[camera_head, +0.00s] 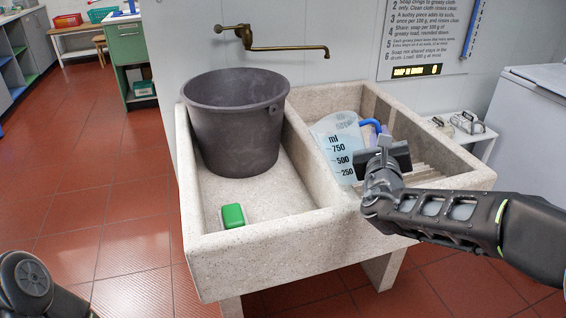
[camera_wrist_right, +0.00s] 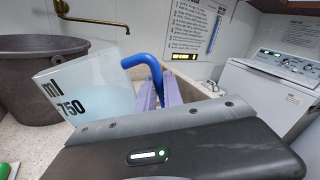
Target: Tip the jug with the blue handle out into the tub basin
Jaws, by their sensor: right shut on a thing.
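The clear measuring jug (camera_head: 338,150) with its blue handle (camera_head: 371,124) is at the divider of the stone sink, over the ribbed right side. It leans a little to the left in the head view. In the right wrist view the jug (camera_wrist_right: 88,92) holds pale blue liquid. My right gripper (camera_head: 377,136) is shut on the blue handle; its pale purple fingers (camera_wrist_right: 150,92) flank it. The tub basin (camera_head: 265,192) is the left compartment, with a dark grey bucket (camera_head: 236,135) in its back part. My left gripper is out of view.
A green block (camera_head: 232,216) lies in the basin's front left. A brass tap (camera_head: 285,48) reaches out above the bucket and divider. The sink's stone rim (camera_head: 270,238) runs along the front. A white machine (camera_head: 530,115) stands at the right.

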